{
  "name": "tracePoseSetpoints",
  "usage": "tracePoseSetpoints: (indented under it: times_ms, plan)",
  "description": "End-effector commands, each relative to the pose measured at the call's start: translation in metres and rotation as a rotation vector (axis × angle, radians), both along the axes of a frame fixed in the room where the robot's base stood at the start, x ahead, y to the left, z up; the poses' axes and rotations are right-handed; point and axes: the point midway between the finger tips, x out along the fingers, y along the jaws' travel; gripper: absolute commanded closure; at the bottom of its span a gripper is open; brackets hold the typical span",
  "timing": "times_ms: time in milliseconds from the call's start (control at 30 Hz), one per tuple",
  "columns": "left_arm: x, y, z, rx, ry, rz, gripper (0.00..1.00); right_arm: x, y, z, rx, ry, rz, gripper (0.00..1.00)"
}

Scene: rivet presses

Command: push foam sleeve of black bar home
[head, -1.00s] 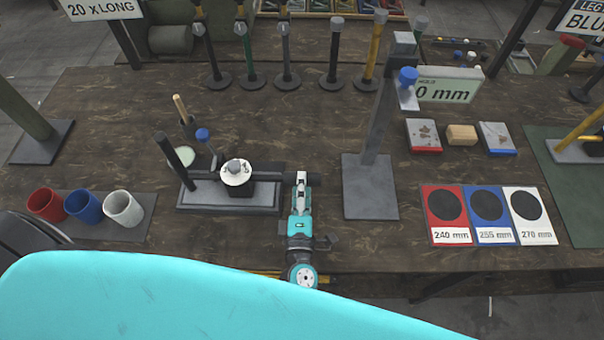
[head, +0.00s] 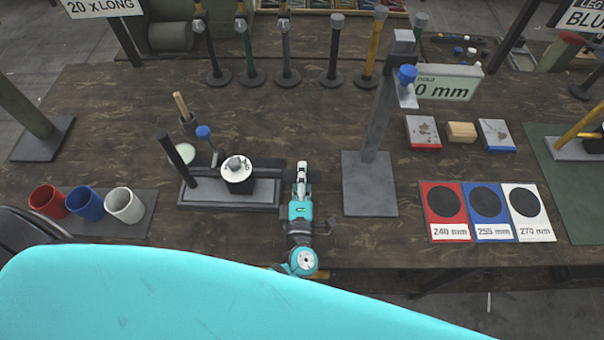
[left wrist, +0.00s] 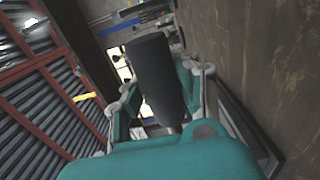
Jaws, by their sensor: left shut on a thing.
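The left gripper (head: 302,168) is at the right end of the grey jig plate (head: 205,202), fingers pointing away from me. In the left wrist view it is shut around a thick dark grey foam sleeve (left wrist: 153,65), which runs lengthwise between the teal fingers. How far the sleeve sits on the bar cannot be told. My right gripper is out of view.
A grey post with a blue knob (head: 408,75) stands close right of the gripper on a base plate (head: 368,190). Red, blue and white cups (head: 124,205) stand at left. Red, blue and white pads (head: 487,210) lie at right. Several upright rods stand behind.

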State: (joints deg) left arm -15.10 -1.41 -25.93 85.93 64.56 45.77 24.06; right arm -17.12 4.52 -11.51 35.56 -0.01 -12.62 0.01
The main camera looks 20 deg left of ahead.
Motion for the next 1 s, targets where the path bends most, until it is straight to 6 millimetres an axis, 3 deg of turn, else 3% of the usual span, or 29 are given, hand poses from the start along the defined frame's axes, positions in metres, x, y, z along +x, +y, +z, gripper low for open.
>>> tracePoseSetpoints:
  times_ms: [300, 700, 1000]
  plan:
    - [-0.001, 0.002, 0.000, 0.001, 0.001, 0.000, 1.00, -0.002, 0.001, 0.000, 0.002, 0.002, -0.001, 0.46]
    - [-0.020, 0.069, -0.001, 0.003, 0.003, 0.003, 1.00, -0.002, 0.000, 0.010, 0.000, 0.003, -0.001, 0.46]
    - [-0.022, 0.073, -0.003, 0.002, 0.006, 0.004, 1.00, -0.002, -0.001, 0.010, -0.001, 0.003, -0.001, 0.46]
